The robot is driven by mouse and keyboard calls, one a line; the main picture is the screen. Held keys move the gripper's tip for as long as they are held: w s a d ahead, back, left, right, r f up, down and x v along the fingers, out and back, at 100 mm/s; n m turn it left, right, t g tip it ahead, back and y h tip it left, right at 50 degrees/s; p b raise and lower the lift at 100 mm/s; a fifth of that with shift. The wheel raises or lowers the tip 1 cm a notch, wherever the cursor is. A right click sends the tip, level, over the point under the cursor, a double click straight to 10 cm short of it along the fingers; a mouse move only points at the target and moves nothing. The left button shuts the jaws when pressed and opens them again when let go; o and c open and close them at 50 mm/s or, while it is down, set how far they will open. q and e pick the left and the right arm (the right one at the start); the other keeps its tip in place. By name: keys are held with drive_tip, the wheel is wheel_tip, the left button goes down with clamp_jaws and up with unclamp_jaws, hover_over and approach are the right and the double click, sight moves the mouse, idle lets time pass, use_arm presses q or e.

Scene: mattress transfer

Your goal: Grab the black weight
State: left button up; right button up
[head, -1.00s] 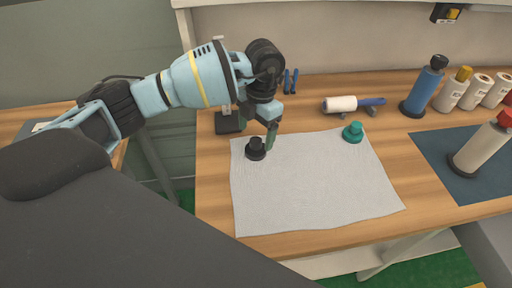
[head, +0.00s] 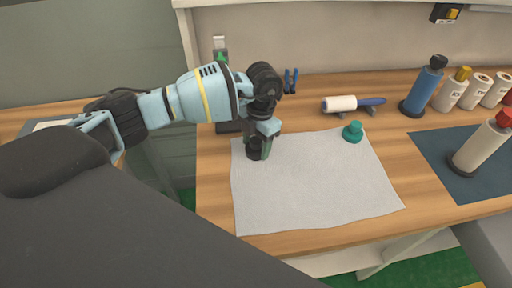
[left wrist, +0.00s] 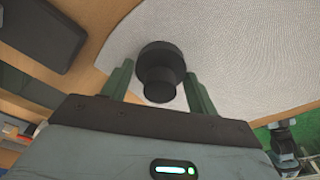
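The black weight (left wrist: 160,58) stands on the white cloth (left wrist: 240,50) near the cloth's back left corner. In the left wrist view it sits between the two green fingers of my left gripper (left wrist: 159,82), with a visible gap on each side. In the head view my left gripper (head: 258,149) is down over the black weight (head: 254,155) and hides most of it. A teal weight (head: 353,132) stands at the cloth's back right corner. My right gripper does not show.
The cloth (head: 310,195) lies on a wooden table (head: 410,160). A dark block (left wrist: 45,35) lies close to my left gripper. The cloth's front part is clear.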

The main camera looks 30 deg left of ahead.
sight(257, 142)
use_arm(q)
drive_tip(key=c, duration=0.9)
drive_tip(key=shift+o, duration=0.2)
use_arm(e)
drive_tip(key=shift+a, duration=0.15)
use_arm(q)
drive_tip(key=shift+r, duration=0.15)
